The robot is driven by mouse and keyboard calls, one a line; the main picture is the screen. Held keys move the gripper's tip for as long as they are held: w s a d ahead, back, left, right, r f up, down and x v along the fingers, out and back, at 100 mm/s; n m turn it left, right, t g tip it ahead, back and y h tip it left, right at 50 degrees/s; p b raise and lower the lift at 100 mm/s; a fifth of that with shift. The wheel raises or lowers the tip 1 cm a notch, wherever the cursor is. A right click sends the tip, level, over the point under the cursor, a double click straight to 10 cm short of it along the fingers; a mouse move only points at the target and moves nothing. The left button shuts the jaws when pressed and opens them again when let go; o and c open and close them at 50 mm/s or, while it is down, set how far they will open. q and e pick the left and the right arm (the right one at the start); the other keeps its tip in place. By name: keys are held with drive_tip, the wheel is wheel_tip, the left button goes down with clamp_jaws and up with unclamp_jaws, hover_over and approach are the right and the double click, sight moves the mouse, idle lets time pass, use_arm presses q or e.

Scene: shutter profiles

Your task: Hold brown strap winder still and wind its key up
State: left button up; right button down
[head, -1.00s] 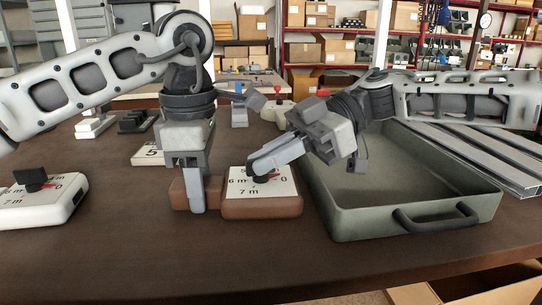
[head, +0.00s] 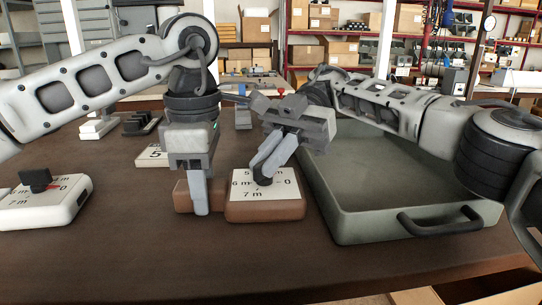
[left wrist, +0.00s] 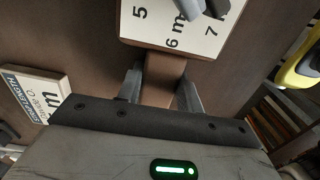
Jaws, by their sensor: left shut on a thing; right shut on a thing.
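The brown strap winder (head: 270,211) sits on the table, its white top face printed with lengths such as 6 m, 7 m and 0. A brown block (head: 183,197) sticks out from its left side. My left gripper (head: 201,204) is shut on that block. The left wrist view shows the block (left wrist: 160,75) between both fingers and the winder's white face (left wrist: 150,22) beyond. My right gripper (head: 263,172) comes down from the upper right, shut on the dark key (head: 263,181) on the top face. The fingers hide much of the key.
A grey-green tray (head: 350,222) with a dark handle stands close on the right. A white winder (head: 70,207) with a black key is at the left. Another white one (head: 152,155) stands behind. The table front is clear.

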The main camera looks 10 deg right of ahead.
idle(0.4)
drive_tip(key=c, duration=1.5)
unclamp_jaws()
